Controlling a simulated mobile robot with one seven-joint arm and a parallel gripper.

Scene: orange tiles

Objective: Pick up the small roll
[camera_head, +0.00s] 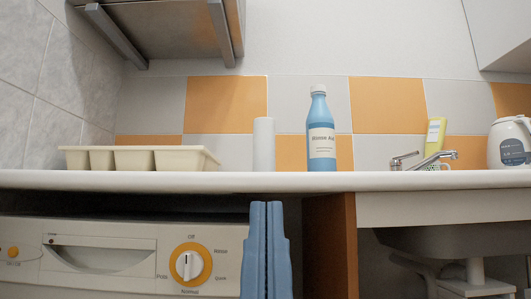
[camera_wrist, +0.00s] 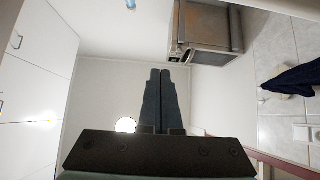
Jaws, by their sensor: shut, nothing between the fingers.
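A small white roll (camera_head: 264,145) stands upright on the white countertop (camera_head: 215,181) in the head view, between a cream tray and a blue bottle. My gripper (camera_head: 266,206) shows as two blue fingers pressed together, below the counter's front edge and in front of the washing machine. The roll is above and behind it, apart from it. In the wrist view my gripper (camera_wrist: 160,72) is also shut, with nothing between the fingers. The roll is not seen in the wrist view.
The cream divided tray (camera_head: 138,157) is left of the roll and the blue bottle (camera_head: 321,130) right of it. A tap (camera_head: 422,160), yellow-green bottle (camera_head: 434,138) and white kettle (camera_head: 509,143) are further right. The washing machine (camera_head: 125,258) is under the counter.

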